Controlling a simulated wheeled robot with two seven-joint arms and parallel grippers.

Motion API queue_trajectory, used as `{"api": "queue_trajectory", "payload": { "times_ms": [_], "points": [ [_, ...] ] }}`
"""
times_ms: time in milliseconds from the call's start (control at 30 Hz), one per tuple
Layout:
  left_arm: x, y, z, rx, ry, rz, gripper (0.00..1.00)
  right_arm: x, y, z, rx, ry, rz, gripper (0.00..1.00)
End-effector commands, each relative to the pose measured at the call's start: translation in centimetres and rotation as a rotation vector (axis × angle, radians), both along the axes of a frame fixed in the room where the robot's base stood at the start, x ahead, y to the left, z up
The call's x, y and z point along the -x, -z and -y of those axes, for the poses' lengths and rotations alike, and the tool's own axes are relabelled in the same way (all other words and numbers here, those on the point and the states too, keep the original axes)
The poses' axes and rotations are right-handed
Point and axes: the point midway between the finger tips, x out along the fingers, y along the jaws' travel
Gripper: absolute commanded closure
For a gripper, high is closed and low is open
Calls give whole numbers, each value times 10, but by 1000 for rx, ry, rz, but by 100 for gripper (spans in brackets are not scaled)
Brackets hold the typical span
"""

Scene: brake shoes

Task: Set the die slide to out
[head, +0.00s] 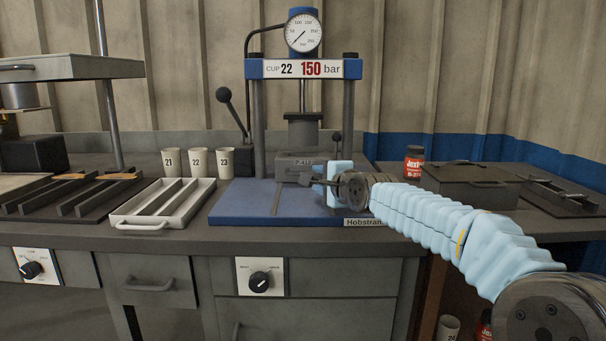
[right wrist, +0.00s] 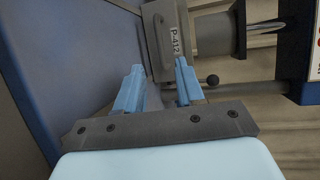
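The press stands at the middle of the bench, with a blue base (head: 240,200). The grey die block (head: 294,165), labelled P-412, sits at the back of the base under the ram (head: 303,133); it also shows in the right wrist view (right wrist: 168,58). A grey rail strip (head: 277,199) runs forward from it. My right gripper (head: 318,182) is at the block's front right. In the right wrist view its pale blue fingers (right wrist: 157,78) are apart, tips close to the block's face. Whether they touch it, I cannot tell. My left gripper is out of view.
A dark lever (head: 235,115) rises left of the press. White cups (head: 198,161) and a divided tray (head: 125,217) stand left. A red jar (head: 413,161) and dark case (head: 470,183) stand right. My right arm crosses the bench's front right.

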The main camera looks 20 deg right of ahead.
Motion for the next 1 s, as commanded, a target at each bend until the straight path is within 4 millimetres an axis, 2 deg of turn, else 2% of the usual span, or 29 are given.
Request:
{"api": "queue_trajectory", "payload": {
  "times_ms": [33, 200, 433, 600, 867, 1000],
  "points": [
    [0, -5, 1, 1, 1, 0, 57, -14, 2, 0, 2, 3, -4, 62],
    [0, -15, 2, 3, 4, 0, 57, -54, 9, -6, 0, 1, -3, 62],
    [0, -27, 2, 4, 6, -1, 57, -91, 15, -11, 1, 0, -1, 62],
    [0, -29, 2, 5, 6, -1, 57, -101, 18, -13, -1, -1, 0, 62],
    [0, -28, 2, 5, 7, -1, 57, -102, 19, -13, 0, -1, 0, 62],
    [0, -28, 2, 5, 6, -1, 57, -102, 19, -13, 0, -1, 0, 84]
  ]
}}
